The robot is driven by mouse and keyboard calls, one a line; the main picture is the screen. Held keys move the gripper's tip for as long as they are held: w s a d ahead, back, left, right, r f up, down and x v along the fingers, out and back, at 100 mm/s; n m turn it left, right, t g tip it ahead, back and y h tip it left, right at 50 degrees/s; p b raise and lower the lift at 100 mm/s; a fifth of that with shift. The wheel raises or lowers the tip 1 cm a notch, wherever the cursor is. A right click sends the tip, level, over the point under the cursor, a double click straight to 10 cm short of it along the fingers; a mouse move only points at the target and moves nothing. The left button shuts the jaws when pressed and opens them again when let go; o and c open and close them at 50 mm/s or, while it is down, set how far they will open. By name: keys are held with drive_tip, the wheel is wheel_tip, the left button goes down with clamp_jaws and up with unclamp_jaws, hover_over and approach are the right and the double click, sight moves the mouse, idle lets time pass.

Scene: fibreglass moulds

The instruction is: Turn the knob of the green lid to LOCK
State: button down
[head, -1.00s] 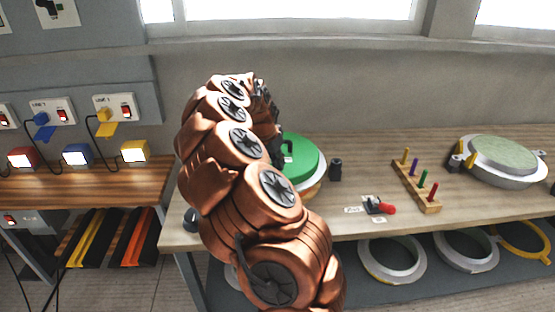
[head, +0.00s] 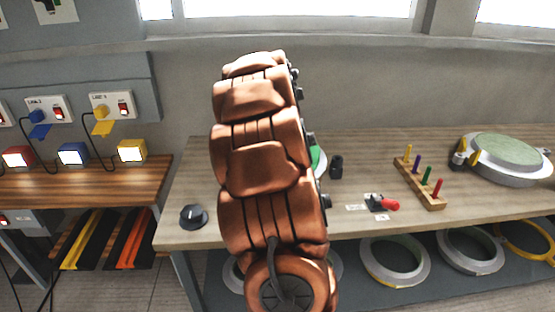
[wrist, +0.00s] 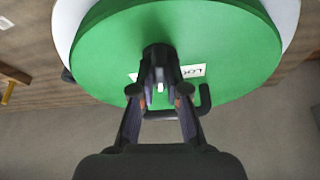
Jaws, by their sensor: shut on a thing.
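The green lid (wrist: 225,35) fills the upper part of the wrist view and sits on a white round body (wrist: 66,25). Its black knob (wrist: 158,52) rises from the lid between my fingertips. My gripper (wrist: 160,82) is shut on this knob. A white label (wrist: 195,71) on the lid beside the knob shows part of the word LOCK; another white patch shows left of the fingers. A black bent handle (wrist: 204,98) is by the lid's rim. In the head view only a sliver of the green lid (head: 317,158) shows; my arm hides the rest, with knob and gripper.
A black dial (head: 193,216) stands on the bench left of my arm. A small black cylinder (head: 336,167), a red-handled clamp (head: 382,203) and a wooden peg rack (head: 420,186) are to the right. A round mould (head: 507,160) is farther right.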

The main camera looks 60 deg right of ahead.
drive_tip(key=n+t+y+b, duration=0.1)
drive_tip(key=n+b, duration=0.1)
drive_tip(key=n, duration=0.1)
drive_tip(key=n+t+b, duration=0.1)
drive_tip(key=n+b, duration=0.1)
drive_tip(key=n, duration=0.1)
drive_tip(key=shift+d+f+n+y, duration=0.1)
drive_tip(key=shift+f+n+y, duration=0.1)
drive_tip(key=shift+n+y, duration=0.15)
drive_tip(key=shift+s+d+r+n+t+y+b, duration=0.15)
drive_tip(key=shift+n+y+b, duration=0.35)
drive_tip(key=shift+n, duration=0.7)
drive_tip(key=shift+w+a+r+n+t+y+b, duration=0.15)
drive_tip(key=shift+n+y+b, duration=0.3)
drive_tip(key=shift+n, duration=0.7)
drive_tip(key=shift+s+d+f, duration=0.1)
drive_tip(key=shift+s, duration=0.05)
drive_tip(key=c, duration=1.2)
unclamp_jaws()
drive_tip(key=shift+o, duration=0.2)
drive_tip(key=v, duration=1.2)
